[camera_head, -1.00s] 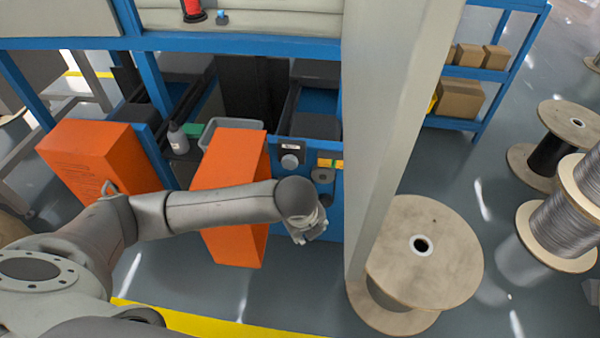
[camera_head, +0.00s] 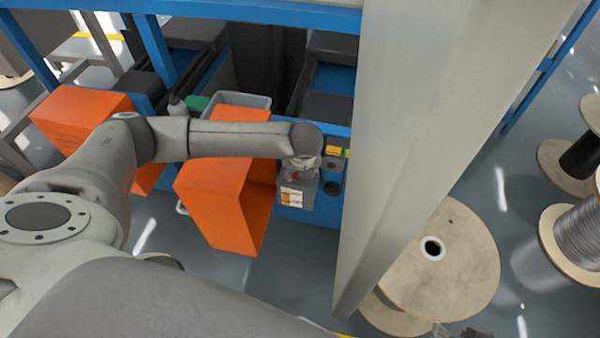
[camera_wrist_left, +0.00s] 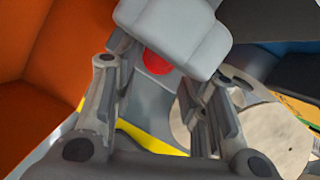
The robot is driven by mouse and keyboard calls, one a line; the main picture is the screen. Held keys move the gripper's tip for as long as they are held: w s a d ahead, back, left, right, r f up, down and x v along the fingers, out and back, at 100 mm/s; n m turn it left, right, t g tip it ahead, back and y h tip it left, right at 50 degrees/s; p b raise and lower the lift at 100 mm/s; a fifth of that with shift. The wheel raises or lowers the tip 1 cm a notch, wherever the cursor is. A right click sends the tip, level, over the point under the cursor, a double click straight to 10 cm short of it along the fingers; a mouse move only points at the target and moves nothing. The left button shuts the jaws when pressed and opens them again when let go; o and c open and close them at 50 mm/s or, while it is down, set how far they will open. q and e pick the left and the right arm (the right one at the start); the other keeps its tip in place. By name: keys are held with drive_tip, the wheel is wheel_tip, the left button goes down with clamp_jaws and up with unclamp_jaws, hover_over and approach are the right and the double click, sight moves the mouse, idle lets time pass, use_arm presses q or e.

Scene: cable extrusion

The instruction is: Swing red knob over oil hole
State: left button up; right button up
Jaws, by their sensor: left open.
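The red knob (camera_wrist_left: 157,62) shows as a round red disc in the left wrist view, partly covered by a grey rounded block (camera_wrist_left: 175,28). In the head view a small red spot (camera_head: 295,176) shows on a grey box with a white and orange label (camera_head: 291,197). My left gripper (camera_wrist_left: 160,85) is open, its fingers apart on either side of the red disc; I cannot tell whether they touch it. In the head view its fingers are hidden by my wrist. I cannot make out the oil hole. A dark piece at the bottom edge (camera_head: 474,333) may be my right gripper.
Orange panels (camera_head: 225,200) stand left of the grey box. A tall pale column (camera_head: 420,120) stands farther right, beside a wooden reel (camera_head: 450,265). Open floor lies in front.

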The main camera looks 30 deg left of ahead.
use_arm(q)
drive_tip(key=shift+b+x, duration=0.35)
drive_tip(key=shift+x, duration=0.65)
use_arm(e)
drive_tip(key=shift+w+a+r+t+y, duration=0.1)
drive_tip(key=shift+w+a+r+t, duration=0.3)
drive_tip(key=shift+w, duration=0.35)
drive_tip(key=shift+w+a+r+t+y, duration=0.15)
drive_tip(key=shift+w+t, duration=0.3)
drive_tip(key=shift+w, duration=0.35)
drive_tip(key=shift+w+a+r+t+y, duration=0.1)
drive_tip(key=shift+w+a+r+t, duration=0.15)
drive_tip(key=shift+w+t, duration=0.35)
use_arm(q)
drive_tip(key=shift+w, duration=0.1)
drive_tip(key=shift+c, duration=0.5)
use_arm(e)
drive_tip(key=shift+w, duration=0.15)
use_arm(q)
drive_tip(key=shift+r, duration=0.1)
clamp_jaws()
